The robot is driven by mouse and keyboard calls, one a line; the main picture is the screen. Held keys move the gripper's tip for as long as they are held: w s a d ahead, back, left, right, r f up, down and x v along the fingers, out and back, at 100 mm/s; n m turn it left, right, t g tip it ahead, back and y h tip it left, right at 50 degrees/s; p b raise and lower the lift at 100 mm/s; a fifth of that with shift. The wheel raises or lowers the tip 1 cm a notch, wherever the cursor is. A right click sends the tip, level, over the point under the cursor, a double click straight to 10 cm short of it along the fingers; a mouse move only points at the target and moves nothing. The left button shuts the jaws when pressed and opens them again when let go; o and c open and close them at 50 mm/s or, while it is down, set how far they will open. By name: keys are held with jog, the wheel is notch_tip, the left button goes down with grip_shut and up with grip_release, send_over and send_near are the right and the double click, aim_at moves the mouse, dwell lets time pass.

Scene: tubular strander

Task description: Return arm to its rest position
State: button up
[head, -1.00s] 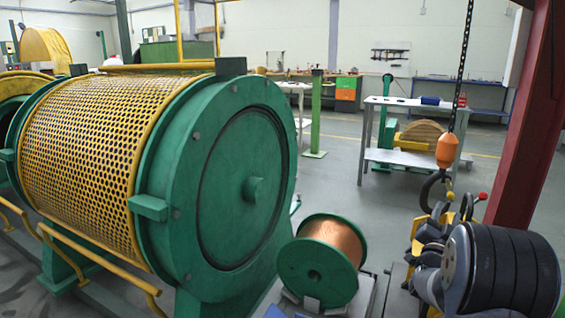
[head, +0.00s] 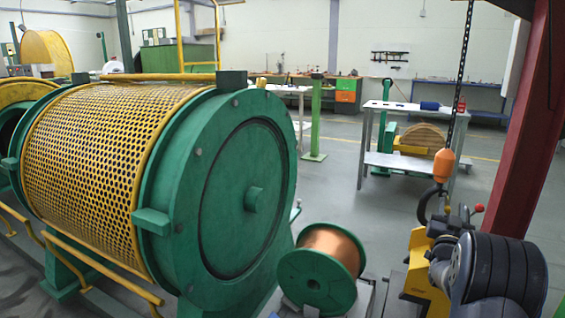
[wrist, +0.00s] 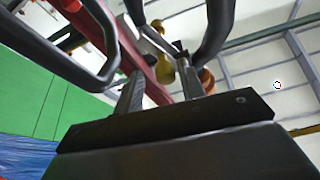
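My arm (head: 500,270) is folded at the lower right of the head view, its dark rounded links close to the camera. In the wrist view my gripper (wrist: 160,85) points upward. Its two fingers stand apart with nothing held between them. In the head view I cannot make out the fingertips. A yellow machine part (head: 420,275) with a red-knobbed lever (head: 478,209) stands just behind my arm, partly hidden by it.
An orange hoist block (head: 443,165) with a dark hook hangs from a chain close behind my arm. A red column (head: 520,140) rises at the right. A copper wire spool (head: 330,255) and the large green strander drum (head: 225,190) stand left. Open floor (head: 330,190) lies behind the spool.

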jog(key=shift+d+r+n+y+p, duration=0.1)
jog(key=shift+r+n+y+p, duration=0.1)
jog(key=shift+n+y+p, duration=0.4)
jog(key=shift+s+f+n+t, duration=0.1)
jog(key=shift+n+t, duration=0.2)
jog(key=shift+n, duration=0.1)
